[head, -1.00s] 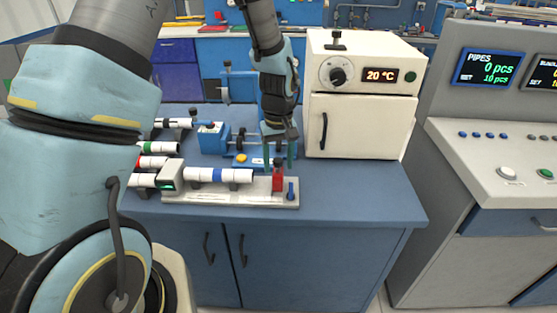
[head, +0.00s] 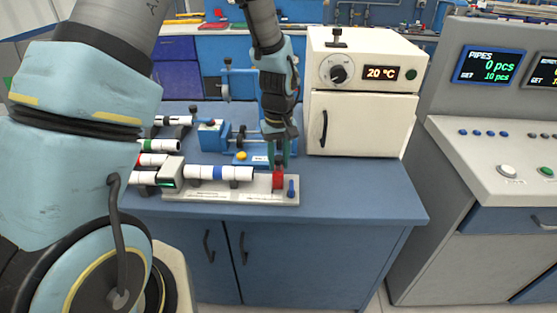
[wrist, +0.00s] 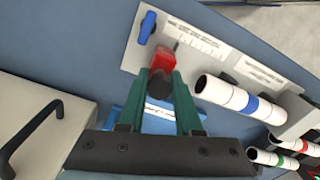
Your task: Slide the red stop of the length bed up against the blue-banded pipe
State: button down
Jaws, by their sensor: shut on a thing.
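The length bed (head: 238,190) is a pale grey plate near the front edge of the blue bench. The white blue-banded pipe (head: 203,172) lies along it, its left end at a grey block with a dark display (head: 171,172). The red stop (head: 278,181) stands near the bed's right end, with a visible gap between it and the pipe's right end. My gripper (head: 279,157) comes down from above onto the stop. In the wrist view its two green fingers (wrist: 160,95) are closed on the stop (wrist: 162,62), beside the open pipe end (wrist: 202,84).
A blue lever (head: 291,188) sits on the bed right of the stop. Green- and red-banded pipes (head: 159,147) lie at the left. A blue fixture (head: 214,136) stands behind the bed, and a white oven (head: 360,120) at the back right. The bench's right front is clear.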

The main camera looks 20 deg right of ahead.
aim_at(249, 169)
jog(key=w+a, duration=0.1)
jog(key=a, duration=0.1)
jog(key=w+a, duration=0.1)
jog(key=a, duration=0.2)
jog(key=w+a, duration=0.1)
jog(key=a, duration=0.1)
jog(key=shift+w+a, duration=0.25)
jog(key=shift+w, duration=0.05)
jog(key=c, duration=0.6)
grip_release()
jog(key=shift+a, duration=0.1)
jog(key=shift+b, duration=0.3)
jog(key=shift+d+r, duration=0.2)
jog(key=shift+r, duration=0.1)
notch_tip(249, 169, up, 10)
jog(key=b, duration=0.2)
jog(key=shift+r, duration=0.15)
